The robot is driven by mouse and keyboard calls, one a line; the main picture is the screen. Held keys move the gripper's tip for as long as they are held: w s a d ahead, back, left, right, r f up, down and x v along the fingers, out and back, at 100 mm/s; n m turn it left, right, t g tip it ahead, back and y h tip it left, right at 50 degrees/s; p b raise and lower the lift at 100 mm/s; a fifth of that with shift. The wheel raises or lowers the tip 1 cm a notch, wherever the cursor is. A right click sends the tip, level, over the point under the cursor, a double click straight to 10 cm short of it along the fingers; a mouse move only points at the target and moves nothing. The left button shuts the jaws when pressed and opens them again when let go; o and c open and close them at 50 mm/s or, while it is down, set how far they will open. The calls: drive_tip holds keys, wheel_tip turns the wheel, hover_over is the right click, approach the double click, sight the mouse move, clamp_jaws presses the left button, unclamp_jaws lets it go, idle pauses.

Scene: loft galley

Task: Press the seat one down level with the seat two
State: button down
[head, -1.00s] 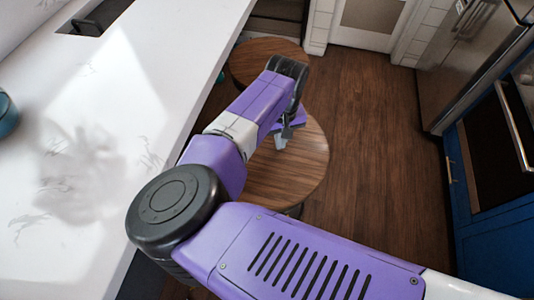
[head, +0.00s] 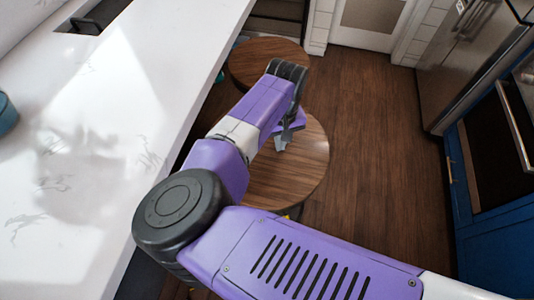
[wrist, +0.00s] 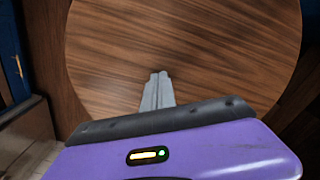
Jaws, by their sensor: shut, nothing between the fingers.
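Two round brown wooden stool seats stand beside the counter. The near seat (head: 302,170) lies under my gripper, and my arm hides part of its left side. The far seat (head: 262,52) is behind it, partly covered by my wrist. Which of them is seat one is not marked. My gripper (head: 281,143) is shut and empty, its fingers pointing down at the near seat. In the wrist view the closed grey fingertips (wrist: 158,80) show against the near seat's wood grain (wrist: 200,40). I cannot tell whether they touch it.
The white marble counter (head: 100,130) runs along the left, close to my arm. Open wooden floor (head: 375,150) lies to the right. A steel fridge (head: 465,60) and blue cabinets (head: 495,235) bound the right side.

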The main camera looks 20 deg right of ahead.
sight(280, 154)
wheel_tip(280, 154, down, 13)
drive_tip(key=b, duration=0.6)
idle(4.6)
wheel_tip(280, 154, up, 7)
drive_tip(key=p, duration=0.7)
idle(0.4)
idle(0.4)
